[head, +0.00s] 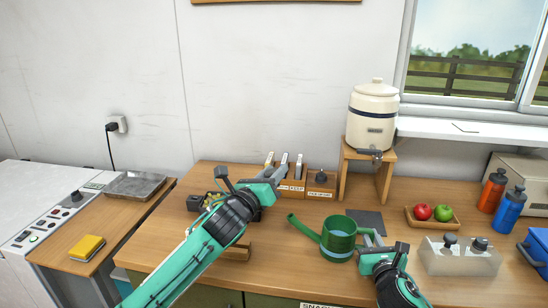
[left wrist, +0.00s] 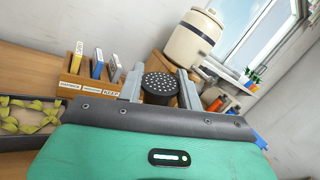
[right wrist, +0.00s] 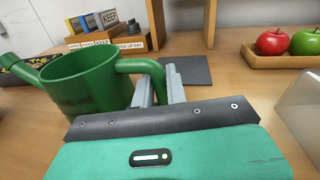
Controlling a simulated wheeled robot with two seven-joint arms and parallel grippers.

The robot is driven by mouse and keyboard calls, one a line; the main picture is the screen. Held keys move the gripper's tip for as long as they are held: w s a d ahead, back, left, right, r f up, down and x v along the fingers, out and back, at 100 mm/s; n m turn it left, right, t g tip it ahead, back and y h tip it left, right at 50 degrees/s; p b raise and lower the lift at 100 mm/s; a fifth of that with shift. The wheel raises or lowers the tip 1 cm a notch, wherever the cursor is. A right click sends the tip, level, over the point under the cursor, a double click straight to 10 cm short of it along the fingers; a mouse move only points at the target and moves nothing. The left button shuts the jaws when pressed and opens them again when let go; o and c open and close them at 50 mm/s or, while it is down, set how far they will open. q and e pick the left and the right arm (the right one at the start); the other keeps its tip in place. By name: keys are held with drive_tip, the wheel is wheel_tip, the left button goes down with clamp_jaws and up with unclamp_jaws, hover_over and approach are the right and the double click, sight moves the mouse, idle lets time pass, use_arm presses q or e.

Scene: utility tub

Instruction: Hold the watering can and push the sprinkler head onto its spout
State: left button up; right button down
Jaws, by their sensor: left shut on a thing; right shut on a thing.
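The green watering can (head: 337,243) stands or hangs at the table's middle; I cannot tell whether its base touches the wood. Its spout (head: 305,228) points up and left. My right gripper (head: 374,239) is shut on the can's handle, which also shows in the right wrist view (right wrist: 142,65). My left gripper (head: 279,179) is raised behind and left of the spout, apart from it. It is shut on the sprinkler head, a dark round piece with pale dots in the left wrist view (left wrist: 160,84). In the head view I cannot make the sprinkler head out.
Labelled wooden boxes (head: 321,188) stand behind the left gripper. A cream dispenser (head: 373,118) sits on a wooden stand. A dark flat mat (head: 367,221) lies behind the can. A fruit tray (head: 433,225) and a clear bin (head: 460,263) are to the right.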

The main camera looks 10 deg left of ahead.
use_arm(q)
drive_tip(key=shift+s+a+f+n+h, duration=0.1)
drive_tip(key=shift+s+f+n+h, duration=0.1)
drive_tip(key=shift+f, duration=0.55)
drive_tip(key=shift+s+a+f+n+h, duration=0.1)
drive_tip(key=shift+f+n+h, duration=0.1)
drive_tip(key=shift+f, duration=0.55)
drive_tip(key=shift+d+f, duration=0.5)
drive_tip(key=shift+f, duration=0.35)
drive_tip(key=shift+d+f, duration=0.45)
drive_tip(key=shift+f, duration=0.4)
drive_tip(key=shift+d+f, duration=0.5)
drive_tip(key=shift+f, duration=0.35)
drive_tip(key=shift+d+f, duration=0.3)
drive_tip(key=shift+f, duration=0.2)
drive_tip(key=shift+d+f, duration=0.25)
drive_tip(key=shift+f, duration=0.2)
drive_tip(key=o, duration=1)
drive_tip(key=v, duration=1.2)
drive_tip(key=shift+d+f, duration=0.1)
drive_tip(key=shift+f, duration=0.15)
